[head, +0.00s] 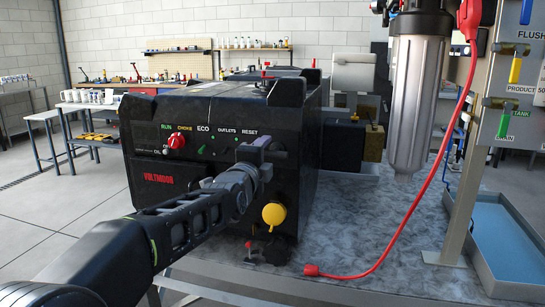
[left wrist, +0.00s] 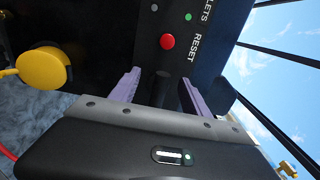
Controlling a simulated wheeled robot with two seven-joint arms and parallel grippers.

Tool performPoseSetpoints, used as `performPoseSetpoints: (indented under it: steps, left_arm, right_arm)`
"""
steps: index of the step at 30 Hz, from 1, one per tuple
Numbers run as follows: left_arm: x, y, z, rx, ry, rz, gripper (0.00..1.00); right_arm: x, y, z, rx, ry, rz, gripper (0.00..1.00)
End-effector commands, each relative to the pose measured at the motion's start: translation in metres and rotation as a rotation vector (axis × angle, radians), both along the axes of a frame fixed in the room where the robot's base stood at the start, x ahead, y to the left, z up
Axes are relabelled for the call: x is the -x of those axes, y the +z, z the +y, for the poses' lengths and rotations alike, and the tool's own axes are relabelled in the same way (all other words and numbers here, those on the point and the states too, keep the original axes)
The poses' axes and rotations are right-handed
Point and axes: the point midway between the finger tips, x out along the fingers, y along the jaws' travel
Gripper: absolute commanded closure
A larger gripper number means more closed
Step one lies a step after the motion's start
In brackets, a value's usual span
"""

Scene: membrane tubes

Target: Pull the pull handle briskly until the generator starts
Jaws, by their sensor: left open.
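The black generator (head: 215,115) stands on the grey worktop, its front panel marked RUN, CHOKE, ECO, OUTLETS and RESET. My left gripper (head: 257,150) is at the right part of this panel, below the RESET label. In the left wrist view, the two purple fingers of the left gripper (left wrist: 159,82) are open and apart. A dark grip, seemingly the pull handle (left wrist: 161,88), shows between them; whether the fingers touch it I cannot tell. In the head view the gripper mostly hides the handle. My right gripper is not in view.
A red choke knob (head: 176,141) is on the panel's left, and a yellow cap (head: 273,214) sits low on its right. A red cable (head: 405,235) crosses the worktop (head: 345,215).

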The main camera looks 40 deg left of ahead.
Motion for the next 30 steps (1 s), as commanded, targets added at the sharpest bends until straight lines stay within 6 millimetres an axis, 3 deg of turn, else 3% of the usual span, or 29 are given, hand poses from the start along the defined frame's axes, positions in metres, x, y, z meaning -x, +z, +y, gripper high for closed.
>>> performPoseSetpoints:
  steps: [11,16,30]
  left_arm:
    - [0.01,-0.002,-0.005,-0.005,-0.002,-0.002,0.45]
    - [0.032,-0.003,-0.011,-0.003,0.0,-0.005,0.45]
    - [0.083,0.0,-0.03,-0.002,-0.001,-0.003,0.45]
  right_arm:
    - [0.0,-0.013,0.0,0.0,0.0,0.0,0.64]
    - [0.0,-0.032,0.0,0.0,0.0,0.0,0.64]
    - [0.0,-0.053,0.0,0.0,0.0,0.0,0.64]
